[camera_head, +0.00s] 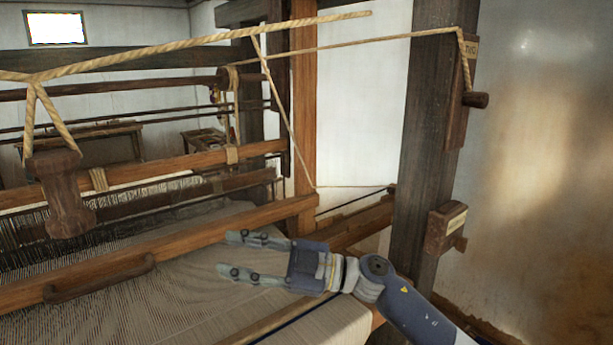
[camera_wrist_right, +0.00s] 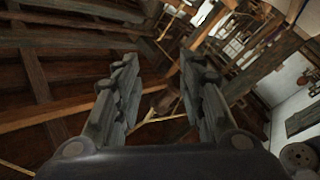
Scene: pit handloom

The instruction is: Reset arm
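My right gripper (camera_head: 240,255) reaches in from the lower right in the head view, above the woven cloth (camera_head: 185,275) on the loom. Its two fingers are spread apart with nothing between them. The right wrist view also shows the open right gripper (camera_wrist_right: 158,85), with dark wooden beams and ropes beyond its fingers. My left gripper is not in the head view.
A wooden beam with a handle (camera_head: 100,279) crosses the loom at left. A wooden pull handle (camera_head: 62,195) hangs from ropes. A dark post (camera_head: 425,150) stands right of the loom, carrying a small wooden box (camera_head: 444,228) and a peg (camera_head: 476,99).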

